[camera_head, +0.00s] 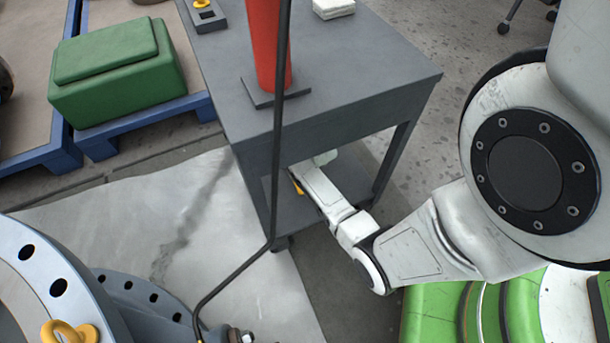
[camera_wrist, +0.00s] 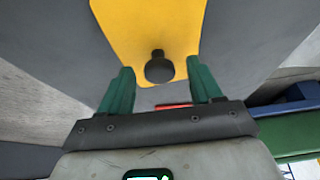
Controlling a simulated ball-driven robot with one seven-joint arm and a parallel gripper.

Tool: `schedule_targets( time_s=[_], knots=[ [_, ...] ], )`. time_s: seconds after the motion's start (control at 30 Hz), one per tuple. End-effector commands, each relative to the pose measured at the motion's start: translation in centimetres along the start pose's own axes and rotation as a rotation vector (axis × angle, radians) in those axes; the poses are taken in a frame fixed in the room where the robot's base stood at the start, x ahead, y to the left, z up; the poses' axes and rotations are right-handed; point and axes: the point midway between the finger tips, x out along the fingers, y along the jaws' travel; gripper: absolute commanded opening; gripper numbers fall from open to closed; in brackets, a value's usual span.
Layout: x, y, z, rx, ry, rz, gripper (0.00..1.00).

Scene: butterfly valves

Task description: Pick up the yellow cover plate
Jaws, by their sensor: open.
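The yellow cover plate (camera_wrist: 145,25) fills the upper middle of the wrist view. A black round knob (camera_wrist: 160,69) stands on it. My gripper (camera_wrist: 162,80) has two green fingers, spread apart, one on each side of the knob in the picture. The fingers do not appear to touch the knob; I cannot tell how far below it they are in depth. In the head view my arm reaches under the grey table's top, and a small yellow piece (camera_head: 298,186), probably the plate's edge, shows on the lower shelf. Most of the plate and my gripper are hidden there.
The grey table (camera_head: 350,75) has a lower shelf (camera_head: 290,212) and legs close to my arm. A red cylinder (camera_head: 266,45) stands on top. A green box (camera_head: 115,70) sits on a blue-edged pallet at left. A grey flanged valve part (camera_head: 105,275) is at lower left.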

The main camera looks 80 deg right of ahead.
Motion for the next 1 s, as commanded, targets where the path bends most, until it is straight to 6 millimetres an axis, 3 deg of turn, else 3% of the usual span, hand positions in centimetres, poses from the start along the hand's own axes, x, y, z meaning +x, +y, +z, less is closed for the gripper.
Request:
schedule_targets(
  time_s=[0.13,0.77,1.0],
  knots=[
    [-0.07,0.0,-0.04,0.0,0.0,0.0,0.62],
    [-0.08,0.01,-0.03,0.0,0.0,0.0,0.02],
    [-0.12,0.01,-0.08,0.0,0.001,0.0,0.0]
  ],
)
